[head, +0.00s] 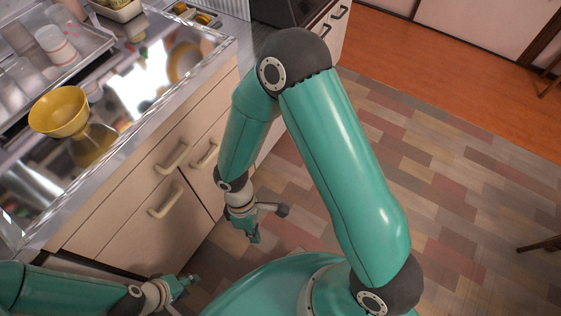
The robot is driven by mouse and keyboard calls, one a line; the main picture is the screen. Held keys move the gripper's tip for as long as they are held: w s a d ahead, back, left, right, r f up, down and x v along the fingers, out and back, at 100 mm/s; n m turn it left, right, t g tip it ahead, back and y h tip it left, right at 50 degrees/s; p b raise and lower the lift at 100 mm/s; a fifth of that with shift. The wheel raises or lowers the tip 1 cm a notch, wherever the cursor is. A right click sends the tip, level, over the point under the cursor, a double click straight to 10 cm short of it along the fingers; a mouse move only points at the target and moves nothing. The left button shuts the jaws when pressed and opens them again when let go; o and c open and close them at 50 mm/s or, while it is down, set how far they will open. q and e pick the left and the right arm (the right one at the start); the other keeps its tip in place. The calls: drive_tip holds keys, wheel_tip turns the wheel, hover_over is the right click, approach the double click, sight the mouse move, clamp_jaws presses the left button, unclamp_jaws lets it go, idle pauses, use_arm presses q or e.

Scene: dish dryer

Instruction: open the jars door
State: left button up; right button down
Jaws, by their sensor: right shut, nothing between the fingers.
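Beige cabinet fronts with pale bar handles line the counter's front. One front (136,236) has a slanted handle (165,200) and looks closed. Which front is the jars door I cannot tell, and no jars show. My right gripper (270,225) hangs to the right of these fronts, over the floor. It is shut and empty, apart from the handles. My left gripper (184,294) is at the bottom edge, below the slanted handle and apart from it. It is partly cut off, and its jaw state is unclear.
The shiny counter (140,85) carries a yellow bowl (60,111) near its edge and a rack with cups (55,45) at the upper left. A dark appliance (286,12) stands further back. Patchwork floor (450,180) is open on the right. Furniture legs show at the right edge.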

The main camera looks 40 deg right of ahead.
drive_tip(key=w+d+r+n+t+h, duration=0.2)
drive_tip(key=w+r+n+h, duration=0.25)
drive_tip(key=r, duration=0.35)
drive_tip(key=w+d+r+n+t+h, duration=0.2)
drive_tip(key=w+r+n+h, duration=0.25)
drive_tip(key=r, duration=0.35)
drive_tip(key=d+f+b, duration=0.3)
drive_tip(key=d+f, duration=0.3)
drive_tip(key=d, duration=0.4)
drive_tip(key=shift+d+f+m+h, duration=0.15)
drive_tip(key=shift+d+m+h, duration=0.15)
drive_tip(key=shift+d+m, duration=0.1)
drive_tip(key=shift+s, duration=0.15)
